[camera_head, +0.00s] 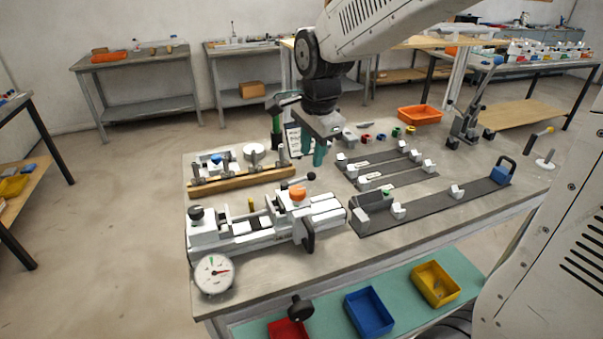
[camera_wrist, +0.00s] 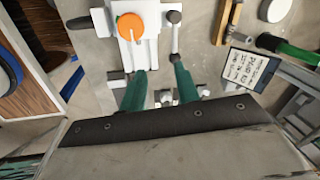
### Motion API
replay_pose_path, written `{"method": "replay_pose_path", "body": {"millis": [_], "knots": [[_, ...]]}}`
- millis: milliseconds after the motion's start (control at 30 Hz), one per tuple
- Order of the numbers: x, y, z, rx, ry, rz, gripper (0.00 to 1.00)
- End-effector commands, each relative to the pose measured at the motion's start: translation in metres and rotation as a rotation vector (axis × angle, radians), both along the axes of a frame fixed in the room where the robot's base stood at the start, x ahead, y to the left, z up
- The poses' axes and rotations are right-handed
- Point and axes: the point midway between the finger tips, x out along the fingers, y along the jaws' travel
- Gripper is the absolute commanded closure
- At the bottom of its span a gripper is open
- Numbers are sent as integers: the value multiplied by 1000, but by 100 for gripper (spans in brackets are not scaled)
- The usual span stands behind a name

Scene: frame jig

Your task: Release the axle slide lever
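A white frame jig (camera_head: 265,226) lies along the table's near left side. On it are an orange knob (camera_head: 298,194) and a short lever with a black knob (camera_head: 311,177). The wrist view also shows the orange knob (camera_wrist: 131,27) and the black-knobbed lever (camera_wrist: 174,18). Which part is the axle slide lever I cannot tell for sure. My gripper (camera_head: 315,158) points down behind the jig in the head view. Its two green fingers (camera_wrist: 160,70) are apart and nothing is held between them. The lever's lower end is close to the right finger; contact cannot be told.
A wooden rack (camera_head: 242,181) stands behind the jig. Dark rails with white blocks (camera_head: 430,203) lie right. A hammer (camera_wrist: 288,49) and a written card (camera_wrist: 246,74) show in the wrist view.

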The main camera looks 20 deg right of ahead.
Motion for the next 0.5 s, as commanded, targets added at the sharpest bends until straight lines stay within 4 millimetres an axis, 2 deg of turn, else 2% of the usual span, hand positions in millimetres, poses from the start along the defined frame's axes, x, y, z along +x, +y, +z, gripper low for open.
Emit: {"method": "replay_pose_path", "body": {"millis": [33, 133, 267, 500], "knots": [[12, 3, -7, 11, 1, -56, 68], [26, 5, -13, 27, -5, -139, 68], [33, 7, -24, 36, -6, -178, 68], [39, 7, -61, 35, -3, -179, 68]]}}
